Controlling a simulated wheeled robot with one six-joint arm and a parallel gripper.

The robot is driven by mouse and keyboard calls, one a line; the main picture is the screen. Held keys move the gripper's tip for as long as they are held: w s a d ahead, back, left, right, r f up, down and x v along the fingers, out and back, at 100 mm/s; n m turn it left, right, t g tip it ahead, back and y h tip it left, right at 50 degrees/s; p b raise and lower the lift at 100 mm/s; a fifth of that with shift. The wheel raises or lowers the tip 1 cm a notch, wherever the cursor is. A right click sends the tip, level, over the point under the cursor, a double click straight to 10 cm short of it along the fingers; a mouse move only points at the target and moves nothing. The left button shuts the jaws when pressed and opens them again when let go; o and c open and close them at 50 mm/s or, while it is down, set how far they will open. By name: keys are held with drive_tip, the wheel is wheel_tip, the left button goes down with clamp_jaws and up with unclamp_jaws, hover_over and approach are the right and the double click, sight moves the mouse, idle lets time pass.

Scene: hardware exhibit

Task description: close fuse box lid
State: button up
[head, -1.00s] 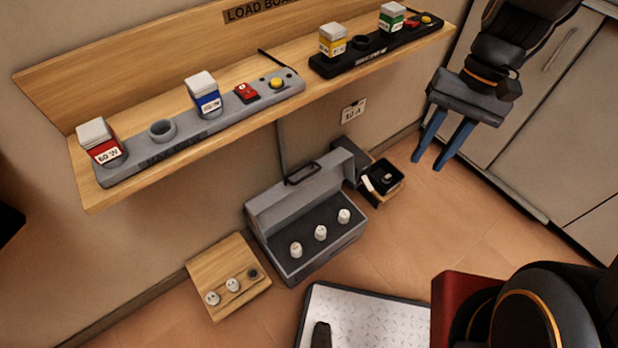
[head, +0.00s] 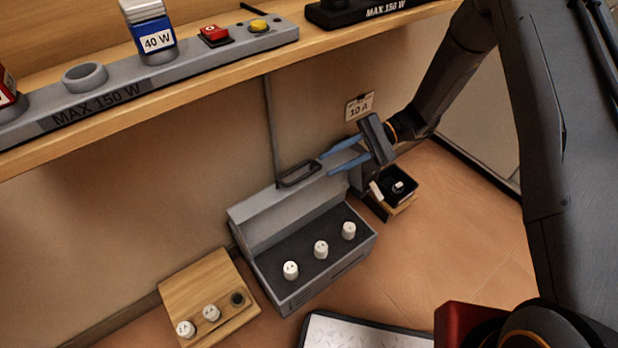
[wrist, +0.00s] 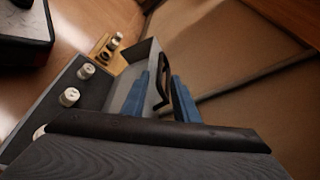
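The grey fuse box (head: 312,284) stands on the floor against the wall, with white fuses in its dark interior. Its lid (head: 285,207) stands raised at the back, with a black handle (head: 299,174) on its upper edge. My gripper (head: 324,163) is open near the lid's right upper end, with its blue fingers pointing left toward the handle. In the wrist view, the blue fingers (wrist: 163,90) are apart and the black handle (wrist: 161,88) shows between them, beyond the tips or at them; I cannot tell whether they touch it.
A wooden board (head: 209,297) with white fuses lies left of the box. A small open black box (head: 395,187) stands to the right. A shelf (head: 230,70) with lamp sockets overhangs above. A metal-topped platform (head: 360,335) lies in front.

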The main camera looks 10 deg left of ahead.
sight(312, 172)
drive_tip(key=x, duration=0.7)
drive_tip(key=shift+s+a+b, duration=0.2)
drive_tip(key=shift+b, duration=0.15)
drive_tip(key=shift+c, duration=0.4)
clamp_jaws()
idle(0.7)
